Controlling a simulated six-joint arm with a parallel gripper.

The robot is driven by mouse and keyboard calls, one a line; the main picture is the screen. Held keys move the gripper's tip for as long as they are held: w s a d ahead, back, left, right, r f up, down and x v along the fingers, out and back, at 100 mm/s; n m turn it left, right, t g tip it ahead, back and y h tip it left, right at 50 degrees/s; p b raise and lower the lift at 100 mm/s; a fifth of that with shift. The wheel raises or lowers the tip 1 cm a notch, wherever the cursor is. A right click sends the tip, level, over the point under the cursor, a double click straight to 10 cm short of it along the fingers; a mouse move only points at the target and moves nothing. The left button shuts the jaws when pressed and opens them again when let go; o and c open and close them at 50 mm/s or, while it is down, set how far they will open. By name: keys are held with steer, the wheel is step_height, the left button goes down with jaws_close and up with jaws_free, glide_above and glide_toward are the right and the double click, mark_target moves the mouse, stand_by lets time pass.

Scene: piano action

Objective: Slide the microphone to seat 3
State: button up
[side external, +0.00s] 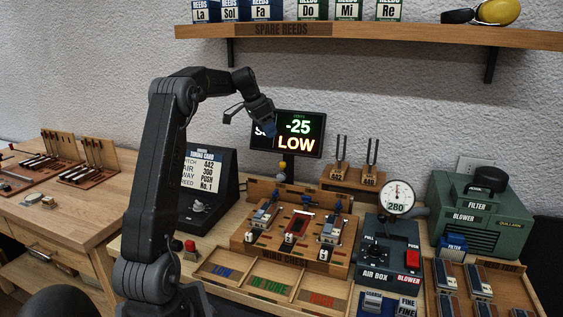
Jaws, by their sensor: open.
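A small yellow-topped piece (283,166), which may be the microphone, stands behind the wooden seat block, below the display; it is too small to be sure. The wooden block (285,254) carries three seats with metal and blue fittings: a left one (262,217), a middle one with a red part (296,228), and a right one (330,233). My gripper (250,124) is open and empty, raised in front of the display's left edge, above and behind the block. It appears clear of everything on the bench.
The display (297,130) reads -25 LOW, partly hidden by my gripper. A dark card stand (205,185) is left of the block. The air box (388,245) with dial gauge (398,196) and green blower (482,215) are right. Sorting trays (265,285) lie in front. A shelf (370,34) hangs above.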

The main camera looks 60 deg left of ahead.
mark_target(281, 163)
steer(key=x, duration=1.3)
steer(key=shift+d+f, duration=0.1)
steer(key=shift+c, duration=0.2)
jaws_close()
